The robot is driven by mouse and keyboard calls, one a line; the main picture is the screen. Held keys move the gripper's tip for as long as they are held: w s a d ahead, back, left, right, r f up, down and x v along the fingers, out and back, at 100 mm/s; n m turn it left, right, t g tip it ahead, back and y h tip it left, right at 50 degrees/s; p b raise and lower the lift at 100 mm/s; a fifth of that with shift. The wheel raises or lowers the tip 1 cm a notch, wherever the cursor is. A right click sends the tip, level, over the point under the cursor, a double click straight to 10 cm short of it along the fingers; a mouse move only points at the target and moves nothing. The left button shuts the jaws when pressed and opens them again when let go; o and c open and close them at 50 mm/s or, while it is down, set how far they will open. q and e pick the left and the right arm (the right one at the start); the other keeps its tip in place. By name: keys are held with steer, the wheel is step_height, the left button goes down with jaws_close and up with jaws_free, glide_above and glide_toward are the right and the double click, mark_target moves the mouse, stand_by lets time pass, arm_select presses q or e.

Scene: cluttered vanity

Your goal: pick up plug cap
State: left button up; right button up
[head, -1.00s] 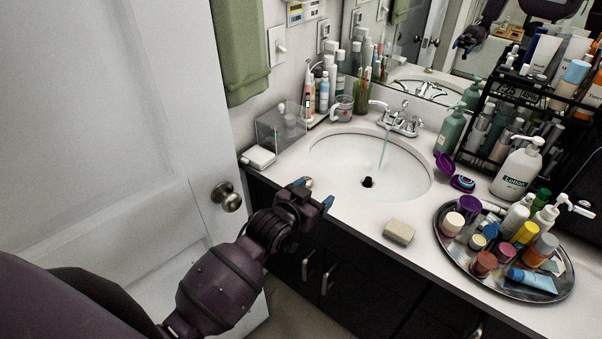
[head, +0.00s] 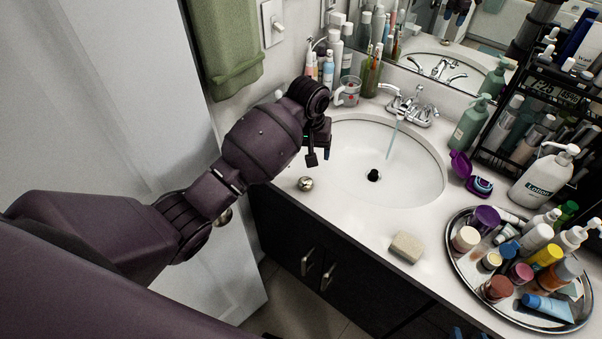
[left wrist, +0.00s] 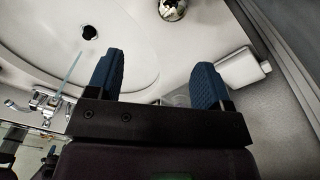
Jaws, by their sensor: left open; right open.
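The plug cap (head: 305,184) is a small round shiny metal piece on the counter, left of the sink near the front edge. It also shows at the top edge of the left wrist view (left wrist: 172,8), partly cut off. My left gripper (head: 319,157) is above the counter at the sink's left rim, behind the plug cap and apart from it. In the left wrist view its blue fingers (left wrist: 157,65) are spread with nothing held. My right gripper (head: 470,333) shows only as blue fingertips at the bottom edge, open.
The sink (head: 415,195) has a dark drain hole (head: 373,175). A soap bar (head: 407,246) lies on the front counter. A crowded round tray (head: 468,285) stands at right. A faucet (head: 410,106) and cup (head: 346,92) are behind. A white box (left wrist: 243,68) is beside my left fingers.

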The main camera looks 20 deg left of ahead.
arm_select(q)
steer(key=s+g, duration=0.1)
steer(key=s, duration=0.1)
glide_above(306, 180)
steer(key=shift+n, duration=0.4)
steer(key=f, duration=0.3)
steer(key=s+f, duration=0.1)
steer(key=f, duration=0.1)
steer(key=shift+d+f, duration=0.15)
steer(key=shift+d, duration=0.1)
steer(key=shift+w+a+f, duration=0.1)
steer(key=shift+w+f, duration=0.05)
steer(key=shift+f, duration=0.75)
steer(key=shift+w+a+f, duration=0.1)
steer(key=shift+w+f, duration=0.05)
steer(key=shift+f, duration=0.75)
steer(key=shift+w+a+f, duration=0.1)
steer(key=shift+w+f, duration=0.05)
steer(key=shift+f, duration=0.75)
steer(key=shift+c, duration=0.3)
steer(key=c, duration=0.9)
